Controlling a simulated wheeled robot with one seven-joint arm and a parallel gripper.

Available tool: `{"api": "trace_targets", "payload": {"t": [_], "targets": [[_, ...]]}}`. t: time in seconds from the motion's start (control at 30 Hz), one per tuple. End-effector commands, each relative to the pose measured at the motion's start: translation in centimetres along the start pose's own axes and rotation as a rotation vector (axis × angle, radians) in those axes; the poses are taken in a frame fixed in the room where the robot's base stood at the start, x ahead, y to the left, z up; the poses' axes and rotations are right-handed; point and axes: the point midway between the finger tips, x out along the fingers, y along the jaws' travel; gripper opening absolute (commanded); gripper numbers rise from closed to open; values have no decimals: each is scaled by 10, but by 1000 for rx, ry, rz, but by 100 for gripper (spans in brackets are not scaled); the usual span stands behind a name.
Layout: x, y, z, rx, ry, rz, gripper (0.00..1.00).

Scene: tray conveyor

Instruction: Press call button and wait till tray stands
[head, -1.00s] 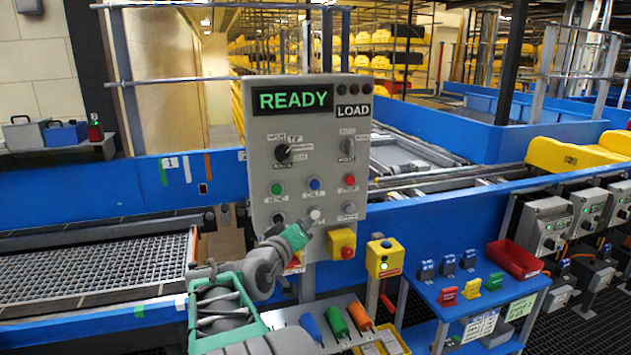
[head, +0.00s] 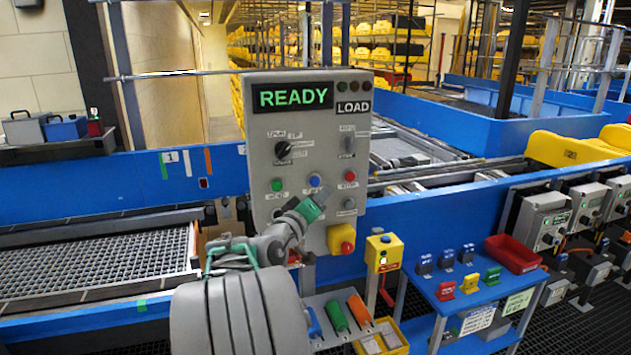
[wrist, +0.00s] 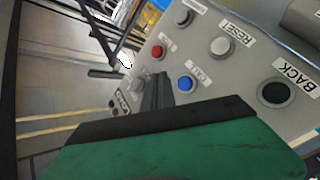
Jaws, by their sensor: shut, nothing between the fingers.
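The grey control panel (head: 262,150) stands in front of me, with a lit green READY display (head: 293,96) and a LOAD plate beside it. A blue button (head: 315,180), with a label that looks like CALL, sits in the upper button row between a green and a red one. My gripper (head: 320,195) is shut and empty, its tip just below the blue button. In the wrist view the dark fingers (wrist: 158,90) lie just left of the blue button (wrist: 186,83); I cannot tell whether they touch the panel. I see no tray that I can identify surely.
A red button (wrist: 158,51), a RESET button (wrist: 222,45) and a black BACK button (wrist: 275,92) are close by. A red emergency knob on a yellow box (head: 341,240) is below right. The mesh conveyor (head: 100,258) lies left. A blue tool table (head: 470,290) stands right.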

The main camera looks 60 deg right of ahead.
Motion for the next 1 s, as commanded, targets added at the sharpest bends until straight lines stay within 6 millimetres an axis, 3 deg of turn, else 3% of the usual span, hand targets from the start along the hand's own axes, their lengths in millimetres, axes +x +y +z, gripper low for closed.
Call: {"api": "trace_targets", "payload": {"t": [0.33, 1.0], "targets": [[26, -20, -18, -1, -1, 0, 0], [28, -20, -20, 0, -1, 0, 0]]}}
